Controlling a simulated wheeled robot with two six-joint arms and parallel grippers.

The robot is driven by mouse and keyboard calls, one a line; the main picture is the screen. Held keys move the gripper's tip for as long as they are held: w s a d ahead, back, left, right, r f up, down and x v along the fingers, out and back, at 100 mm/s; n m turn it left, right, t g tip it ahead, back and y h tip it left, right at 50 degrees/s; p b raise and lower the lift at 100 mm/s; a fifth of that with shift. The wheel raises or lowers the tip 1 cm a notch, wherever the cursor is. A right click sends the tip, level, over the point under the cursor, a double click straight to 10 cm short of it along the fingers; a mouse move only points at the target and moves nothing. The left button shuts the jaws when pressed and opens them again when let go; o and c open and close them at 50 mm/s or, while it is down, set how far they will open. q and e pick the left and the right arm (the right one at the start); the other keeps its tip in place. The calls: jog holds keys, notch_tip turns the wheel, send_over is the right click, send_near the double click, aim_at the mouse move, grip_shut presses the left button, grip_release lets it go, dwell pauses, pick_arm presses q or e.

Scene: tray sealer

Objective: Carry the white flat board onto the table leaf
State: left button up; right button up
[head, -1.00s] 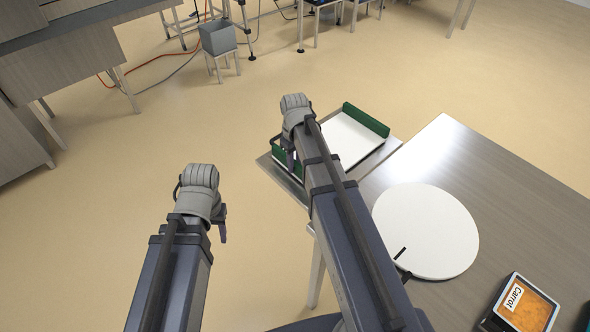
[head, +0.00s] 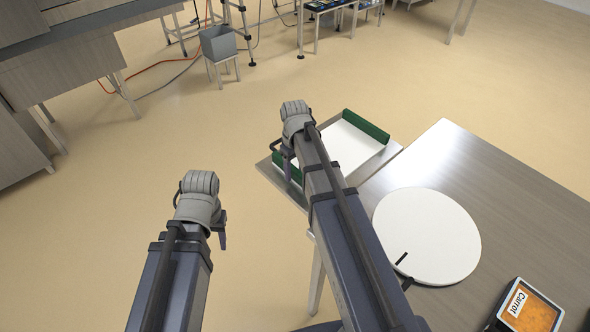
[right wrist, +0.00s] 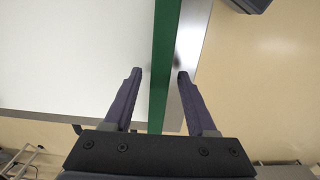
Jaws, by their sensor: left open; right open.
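A white flat rectangular board (head: 352,146) with green raised edges lies on a grey metal leaf (head: 392,152) beside the table in the head view. My right gripper (head: 288,168) is over the board's near left edge. In the right wrist view, the white board (right wrist: 75,55) fills the left side. Its green edge (right wrist: 163,60) runs between the two fingers of my open right gripper (right wrist: 159,76), with a gap visible on at least the right side. My left gripper (head: 222,232) is open and empty over the floor, well left of the board. My right arm hides part of the board.
The grey table (head: 500,195) stands at the right. A round white disc (head: 430,232) and a tray labelled Carrot (head: 530,310) lie on it. A grey bin (head: 218,43) on a stand is far back.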

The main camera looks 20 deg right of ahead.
jog(key=shift+r, duration=0.1)
notch_tip(320, 180, up, 12)
jog(key=p, duration=1.2)
jog(key=s+a+h, duration=0.1)
jog(key=s+a, duration=1.5)
jog(key=shift+s+m, duration=0.25)
jog(key=shift+m, duration=0.15)
notch_tip(320, 180, down, 2)
jog(key=shift+f+b, duration=0.2)
jog(key=shift+b, duration=1)
